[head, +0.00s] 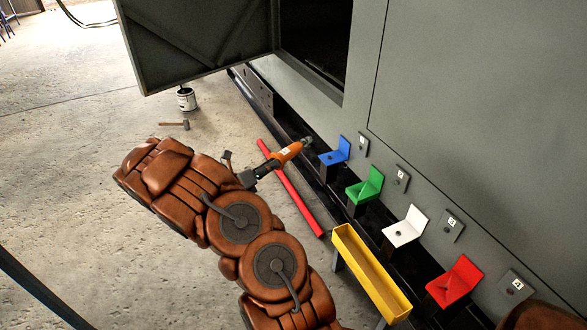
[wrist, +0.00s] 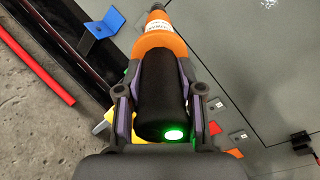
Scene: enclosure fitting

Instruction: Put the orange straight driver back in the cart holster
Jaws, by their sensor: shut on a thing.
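The orange straight driver (head: 288,153) has an orange nose section with a white label, a dark tip and a black handle. In the head view it points up and right, its tip close to the blue bracket; I cannot tell whether they touch. My gripper (head: 251,177) is shut on the black handle. In the wrist view the driver (wrist: 160,45) points away from the camera, gripped between both fingers (wrist: 155,85), with a green light glowing on its rear end. I cannot make out the cart holster in either view.
Blue (head: 335,153), green (head: 366,186), white (head: 405,228) and red (head: 455,283) brackets line the grey enclosure (head: 470,100). A yellow trough (head: 367,270) stands before them. A red bar (head: 290,188), mallet (head: 174,125) and can (head: 186,99) are on the floor. An enclosure door (head: 200,38) hangs open.

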